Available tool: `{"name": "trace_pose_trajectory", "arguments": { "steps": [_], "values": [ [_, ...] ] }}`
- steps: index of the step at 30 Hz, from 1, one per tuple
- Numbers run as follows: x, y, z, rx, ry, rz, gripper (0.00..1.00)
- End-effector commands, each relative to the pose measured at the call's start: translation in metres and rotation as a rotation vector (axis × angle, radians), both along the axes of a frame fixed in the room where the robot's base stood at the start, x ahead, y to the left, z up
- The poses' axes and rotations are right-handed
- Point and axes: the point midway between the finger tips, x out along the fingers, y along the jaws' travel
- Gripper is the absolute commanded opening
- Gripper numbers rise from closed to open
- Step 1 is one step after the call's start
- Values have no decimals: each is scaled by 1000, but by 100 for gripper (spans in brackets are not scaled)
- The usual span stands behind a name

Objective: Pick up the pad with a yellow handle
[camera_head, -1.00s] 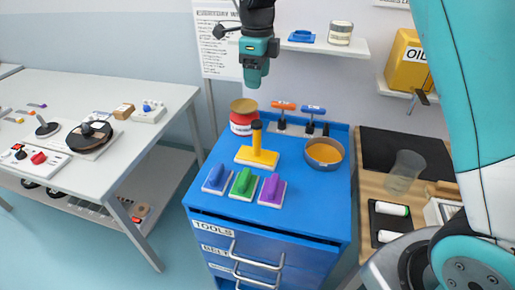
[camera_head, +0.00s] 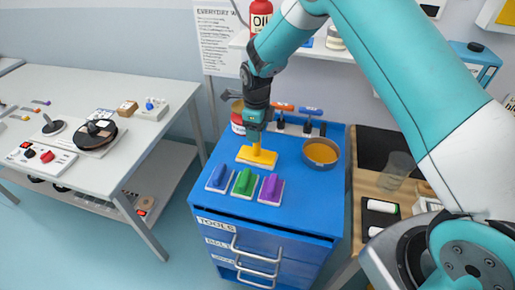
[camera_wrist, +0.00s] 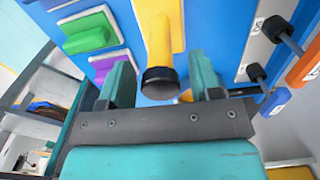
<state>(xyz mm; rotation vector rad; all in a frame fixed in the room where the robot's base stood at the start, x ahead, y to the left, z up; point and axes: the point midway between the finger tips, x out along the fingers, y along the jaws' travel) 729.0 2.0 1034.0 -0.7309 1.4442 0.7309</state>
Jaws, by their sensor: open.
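The pad with a yellow handle (camera_head: 257,157) stands on the blue tool cabinet top (camera_head: 300,205), its handle upright. In the wrist view its yellow handle (camera_wrist: 158,35) with a black end cap points toward the camera. My gripper (camera_head: 255,133) is directly above the pad in the head view and covers the handle's upper part. In the wrist view the teal fingers of my gripper (camera_wrist: 163,85) are apart, with the black cap between them or just beyond their tips; I cannot tell which. The gripper holds nothing.
Blue (camera_head: 220,177), green (camera_head: 245,182) and purple (camera_head: 271,189) pads lie in front. A round tin with orange contents (camera_head: 320,153) stands right. Orange- and blue-handled tools (camera_head: 312,111) and a red-white jar (camera_head: 237,118) stand behind. The cabinet's front right is clear.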

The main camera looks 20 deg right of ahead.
Motion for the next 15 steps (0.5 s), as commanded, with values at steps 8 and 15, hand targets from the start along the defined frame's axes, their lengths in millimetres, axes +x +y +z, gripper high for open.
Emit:
{"name": "trace_pose_trajectory", "arguments": {
  "steps": [8, 15],
  "values": [
    [0, 0, -10, 0, -1, 0, 58],
    [0, 0, -10, 0, 0, 0, 17]
  ]
}}
